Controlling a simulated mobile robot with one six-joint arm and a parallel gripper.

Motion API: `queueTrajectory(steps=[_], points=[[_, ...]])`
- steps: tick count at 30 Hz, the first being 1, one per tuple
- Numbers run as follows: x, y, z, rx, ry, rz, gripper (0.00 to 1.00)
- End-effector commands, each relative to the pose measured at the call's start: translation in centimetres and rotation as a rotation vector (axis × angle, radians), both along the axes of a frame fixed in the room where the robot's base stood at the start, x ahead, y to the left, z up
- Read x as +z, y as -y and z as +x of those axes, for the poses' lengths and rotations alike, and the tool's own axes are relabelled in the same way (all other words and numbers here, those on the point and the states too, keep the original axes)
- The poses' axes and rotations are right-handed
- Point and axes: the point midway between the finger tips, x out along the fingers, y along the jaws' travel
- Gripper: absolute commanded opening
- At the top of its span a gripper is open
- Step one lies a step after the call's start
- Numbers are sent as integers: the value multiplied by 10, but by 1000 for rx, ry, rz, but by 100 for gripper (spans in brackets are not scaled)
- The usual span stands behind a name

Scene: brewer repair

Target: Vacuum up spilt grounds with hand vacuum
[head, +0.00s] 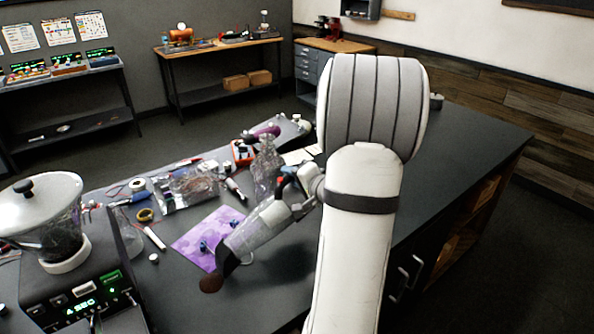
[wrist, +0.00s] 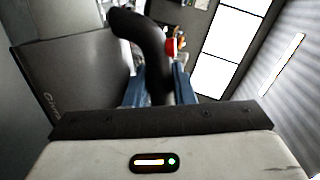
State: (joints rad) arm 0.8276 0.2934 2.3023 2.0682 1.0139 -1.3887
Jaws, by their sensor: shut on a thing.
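My gripper (head: 297,190) is shut on the hand vacuum (head: 258,226), which has a clear grey body and a dark nozzle. The vacuum slants down to the left over the dark workbench. Its nozzle tip is right beside a small dark brown patch of grounds (head: 210,283); I cannot tell whether it touches the bench. In the wrist view, the vacuum's curved black handle (wrist: 155,45) rises between the blue finger pads of my gripper (wrist: 158,92). My arm hides part of the bench to the right.
A purple mat (head: 190,246) with small blue parts lies just behind the nozzle. A brewing machine with a glass hopper (head: 45,225) stands at the left. Bare bench (head: 265,290) lies in front.

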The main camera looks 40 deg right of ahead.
Motion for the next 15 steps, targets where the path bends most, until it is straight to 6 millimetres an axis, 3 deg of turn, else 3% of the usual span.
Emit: queueTrajectory(steps=[15], points=[[-10, -22, 0, -1, 5, -2, 0]])
